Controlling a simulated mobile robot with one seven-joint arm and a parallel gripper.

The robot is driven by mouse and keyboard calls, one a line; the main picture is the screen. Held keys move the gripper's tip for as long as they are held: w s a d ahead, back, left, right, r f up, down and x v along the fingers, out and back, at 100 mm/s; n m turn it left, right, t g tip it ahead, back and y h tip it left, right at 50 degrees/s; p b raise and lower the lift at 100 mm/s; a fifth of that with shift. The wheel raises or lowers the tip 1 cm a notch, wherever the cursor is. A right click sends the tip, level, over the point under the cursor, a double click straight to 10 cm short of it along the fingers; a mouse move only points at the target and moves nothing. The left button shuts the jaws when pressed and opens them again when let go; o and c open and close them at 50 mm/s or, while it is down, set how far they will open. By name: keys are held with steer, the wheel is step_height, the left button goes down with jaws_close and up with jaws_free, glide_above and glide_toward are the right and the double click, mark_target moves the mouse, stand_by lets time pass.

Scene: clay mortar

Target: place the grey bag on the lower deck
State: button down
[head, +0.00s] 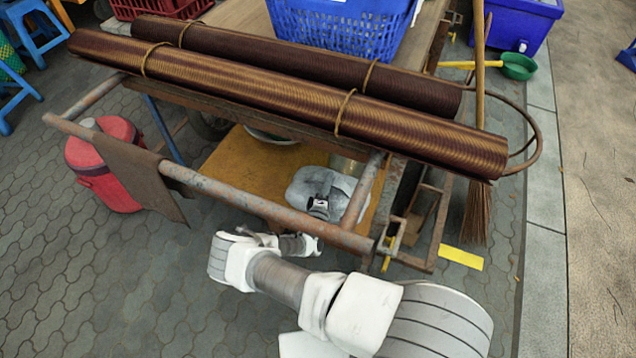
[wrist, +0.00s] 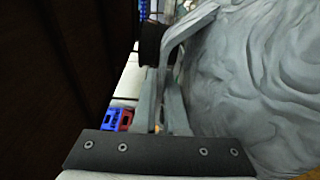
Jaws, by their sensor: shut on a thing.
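The grey bag (head: 322,182) is at the lower deck (head: 236,166) of the cart, near its front right corner. In the head view I cannot tell whether it rests on the boards or hangs just above them. My gripper (head: 318,208) reaches under the front rail to the bag's near side. In the wrist view the wrinkled grey bag (wrist: 255,75) fills the right side, and its grey strap (wrist: 188,32) runs to the fingers. My gripper is shut on the bag, seemingly at this strap. The fingertips are partly hidden.
A rusty front rail (head: 270,212) crosses above my arm. Rolled brown mats (head: 290,90) and a blue basket (head: 340,30) lie on the upper deck. A pale bowl (head: 270,136) sits deeper on the lower deck, whose left part is bare. A red cooler (head: 105,165) stands left.

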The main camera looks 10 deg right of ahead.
step_height(320, 180, down, 7)
steer(key=b, duration=0.3)
steer(key=shift+w+f+b, duration=0.1)
steer(key=shift+f+b, duration=0.05)
steer(key=shift+b, duration=0.25)
steer(key=c, duration=1.4)
jaws_free()
steer(key=shift+f, duration=0.2)
steer(key=o, duration=0.4)
steer(key=shift+o, duration=0.2)
steer(key=shift+a+r, duration=0.1)
steer(key=shift+r, duration=0.05)
